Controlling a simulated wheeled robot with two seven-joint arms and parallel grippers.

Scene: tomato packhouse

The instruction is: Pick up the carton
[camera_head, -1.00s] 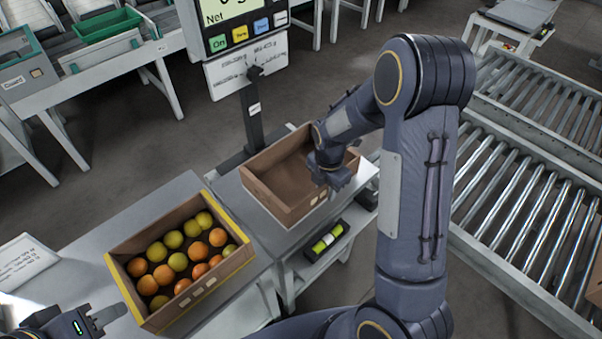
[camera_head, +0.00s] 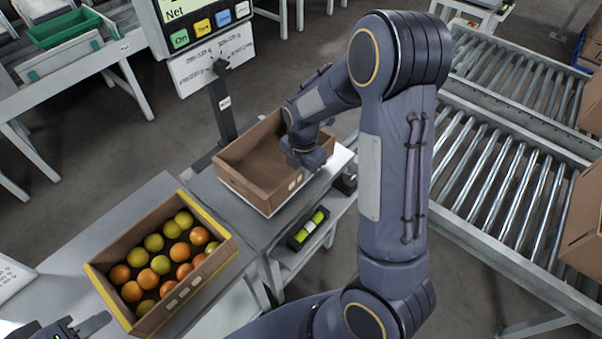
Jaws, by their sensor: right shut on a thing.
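An empty brown carton (camera_head: 243,192) stands on the scale's platform (camera_head: 335,163) at the middle of the view. My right gripper (camera_head: 308,160) is at the carton's right wall and shut on it. The arm and wrist hide part of that wall and the fingertips. My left gripper (camera_head: 85,328) shows only in part at the bottom left corner, with one finger visible. It is apart from the cartons, and its opening cannot be made out.
A brown carton with yellow edging (camera_head: 222,257), filled with orange and yellow tomatoes, stands on the left table. The scale's display post (camera_head: 222,110) rises behind the empty carton. A roller conveyor (camera_head: 500,185) with cartons (camera_head: 583,225) lies to the right.

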